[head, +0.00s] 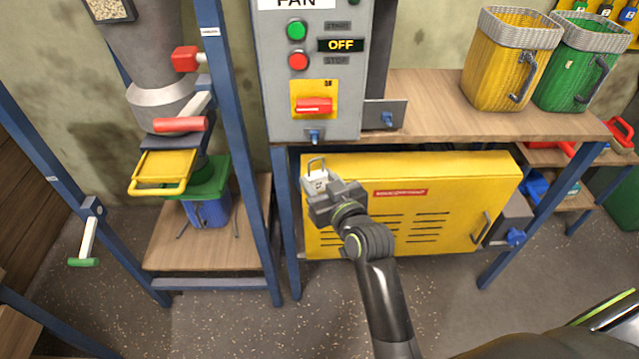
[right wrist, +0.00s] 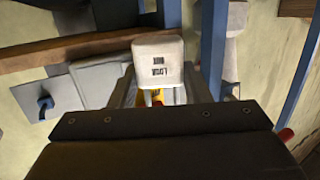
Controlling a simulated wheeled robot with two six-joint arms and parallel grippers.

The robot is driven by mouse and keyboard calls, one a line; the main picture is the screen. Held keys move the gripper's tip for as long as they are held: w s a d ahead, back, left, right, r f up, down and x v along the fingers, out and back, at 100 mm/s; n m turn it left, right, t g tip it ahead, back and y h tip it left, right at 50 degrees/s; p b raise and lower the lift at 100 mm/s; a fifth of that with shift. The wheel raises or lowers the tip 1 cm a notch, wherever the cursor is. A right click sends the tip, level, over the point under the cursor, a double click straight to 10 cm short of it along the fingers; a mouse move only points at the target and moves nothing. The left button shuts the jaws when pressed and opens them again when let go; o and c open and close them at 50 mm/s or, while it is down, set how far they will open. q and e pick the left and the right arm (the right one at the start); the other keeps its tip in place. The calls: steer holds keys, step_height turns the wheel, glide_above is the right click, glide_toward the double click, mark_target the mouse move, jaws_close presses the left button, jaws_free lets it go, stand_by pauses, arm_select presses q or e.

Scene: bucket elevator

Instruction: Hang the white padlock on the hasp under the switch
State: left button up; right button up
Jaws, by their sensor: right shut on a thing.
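The white padlock (head: 312,184) is held upright in my right gripper (head: 322,192), with its shackle up and looking closed. The right wrist view shows the white padlock (right wrist: 158,58) close up between the fingers, with dark print on its face. The red switch (head: 313,105) sits on a yellow plate on the grey control panel. A small blue hasp (head: 315,136) is at the panel's bottom edge under the switch. In the head view the padlock is below the hasp, apart from it, in front of the yellow cabinet. My left gripper is not in view.
The grey panel (head: 275,75) reads OFF. A wooden shelf (head: 430,110) extends right of it, with yellow and green baskets. The yellow cabinet (head: 440,220) stands beneath. A blue frame post (head: 240,130) stands left of the panel. A grey plate with a blue knob (head: 387,119) is beside it.

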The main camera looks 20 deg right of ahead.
steer(key=shift+w+d, duration=0.15)
steer(key=shift+w, duration=0.4)
steer(key=shift+w+d+r, duration=0.1)
steer(key=shift+w+d, duration=0.05)
steer(key=shift+w, duration=0.7)
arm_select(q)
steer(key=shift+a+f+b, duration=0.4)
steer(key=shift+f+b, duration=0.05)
arm_select(e)
steer(key=shift+w+d, duration=0.2)
steer(key=shift+w, duration=0.4)
steer(key=shift+w+d, duration=0.15)
steer(key=shift+w, duration=0.4)
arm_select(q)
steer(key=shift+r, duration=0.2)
arm_select(e)
steer(key=shift+r, duration=0.1)
arm_select(q)
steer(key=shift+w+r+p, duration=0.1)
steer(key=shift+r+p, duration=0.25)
steer(key=shift+p, duration=0.2)
arm_select(e)
steer(key=shift+d, duration=0.1)
steer(key=shift+w, duration=0.1)
steer(key=shift+w+d, duration=0.25)
steer(key=shift+w, duration=0.6)
steer(key=shift+w+d, duration=0.2)
steer(key=shift+w, duration=0.6)
